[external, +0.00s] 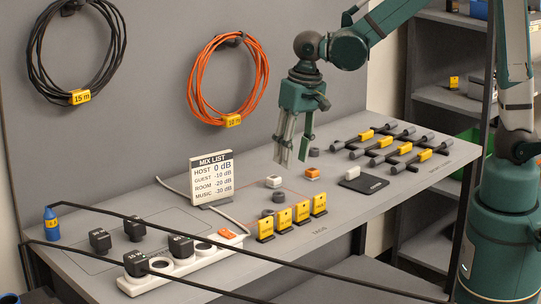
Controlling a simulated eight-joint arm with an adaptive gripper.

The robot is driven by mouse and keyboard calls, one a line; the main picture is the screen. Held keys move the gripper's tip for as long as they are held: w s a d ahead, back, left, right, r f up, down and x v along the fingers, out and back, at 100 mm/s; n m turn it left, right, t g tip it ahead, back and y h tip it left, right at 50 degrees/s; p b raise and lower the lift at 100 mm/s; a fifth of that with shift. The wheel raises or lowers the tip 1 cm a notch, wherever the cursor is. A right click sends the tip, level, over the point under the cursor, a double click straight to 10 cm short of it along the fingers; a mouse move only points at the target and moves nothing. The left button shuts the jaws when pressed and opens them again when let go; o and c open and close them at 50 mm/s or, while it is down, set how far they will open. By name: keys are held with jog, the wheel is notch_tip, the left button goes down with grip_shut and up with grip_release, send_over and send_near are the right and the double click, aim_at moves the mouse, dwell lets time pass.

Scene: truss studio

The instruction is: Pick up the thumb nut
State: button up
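Several small dark round pieces sit on the grey table: one (314,152) just right of my gripper's fingertips, and two more, one (279,197) behind the yellow tags and another (267,213) beside it. They are too small for me to tell which is the thumb nut. My gripper (293,152) points down above the middle of the table, its two fingers apart with nothing visible between them. It appears to be above the table surface, behind the white block (274,182).
An orange-topped block (312,172) and a black pad (363,182) lie nearby. Yellow tags (302,212) stand at the front. A rack of dark rods (384,158) is at right. The mix list sign (212,178), power strip (180,265) and black plugs (134,228) are at left.

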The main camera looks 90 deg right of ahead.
aim_at(279, 193)
jog(key=shift+w+d+f+m+g+p, duration=0.35)
jog(key=shift+w+d+f+m+p, duration=0.3)
jog(key=shift+w+d+f+p, duration=0.3)
jog(key=shift+w+d+f+m+g+p, duration=0.35)
jog(key=shift+w+d+f+m+p, duration=0.3)
jog(key=shift+w+f, duration=0.45)
jog(key=shift+f, duration=0.1)
jog(key=shift+f, duration=0.1)
jog(key=shift+f, duration=1.2)
jog(key=shift+s+d+f+b, duration=0.1)
jog(key=shift+f+b, duration=0.3)
jog(key=shift+f, duration=2.2)
jog(key=c, duration=0.9)
